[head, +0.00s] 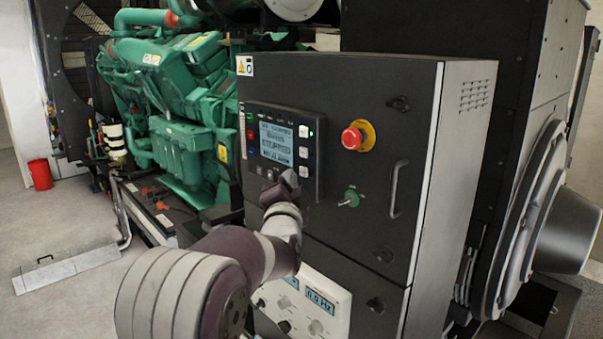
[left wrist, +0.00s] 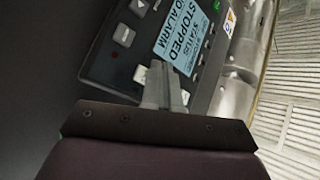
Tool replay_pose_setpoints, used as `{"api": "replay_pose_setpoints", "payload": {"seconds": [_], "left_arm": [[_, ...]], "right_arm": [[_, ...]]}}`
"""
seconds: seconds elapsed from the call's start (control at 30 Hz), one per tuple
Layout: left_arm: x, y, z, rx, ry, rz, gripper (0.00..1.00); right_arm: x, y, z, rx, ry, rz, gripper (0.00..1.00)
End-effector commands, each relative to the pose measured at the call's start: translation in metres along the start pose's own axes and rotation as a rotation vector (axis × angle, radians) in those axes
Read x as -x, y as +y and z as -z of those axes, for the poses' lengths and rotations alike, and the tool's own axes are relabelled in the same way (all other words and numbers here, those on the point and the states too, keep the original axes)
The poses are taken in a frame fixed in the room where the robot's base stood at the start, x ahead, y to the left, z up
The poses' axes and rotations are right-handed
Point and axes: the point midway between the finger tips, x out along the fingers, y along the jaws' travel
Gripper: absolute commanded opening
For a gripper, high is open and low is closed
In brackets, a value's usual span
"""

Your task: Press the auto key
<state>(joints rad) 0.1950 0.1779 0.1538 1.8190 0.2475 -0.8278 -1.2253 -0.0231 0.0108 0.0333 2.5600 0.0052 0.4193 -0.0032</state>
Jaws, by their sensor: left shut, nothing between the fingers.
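The control panel (head: 279,150) is a dark unit on the front of a black cabinet. Its lit screen (head: 276,143) has lines of text; in the left wrist view the screen (left wrist: 177,40) reads STOPPED and ALARM, turned on its side. Small keys line the screen, among them a pale key (head: 303,152) on its right and a grey key (left wrist: 123,35) in the wrist view. I cannot read which one is the auto key. My left gripper (head: 285,184) is shut and empty at the panel's lower edge, hiding some lower keys. I cannot tell whether its tips (left wrist: 160,72) touch a key.
A green engine (head: 185,120) stands behind left. A lower white panel (head: 310,303) has gauges and knobs.

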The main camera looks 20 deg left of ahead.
Motion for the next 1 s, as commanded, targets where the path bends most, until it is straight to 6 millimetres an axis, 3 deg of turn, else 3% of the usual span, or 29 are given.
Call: {"api": "replay_pose_setpoints", "payload": {"seconds": [1.0], "left_arm": [[-0.0067,0.0048,0.0051,0.0,0.0,0.0,0.0]], "right_arm": [[-0.001,0.0,-0.0001,0.0,0.0,0.0,0.0]]}}
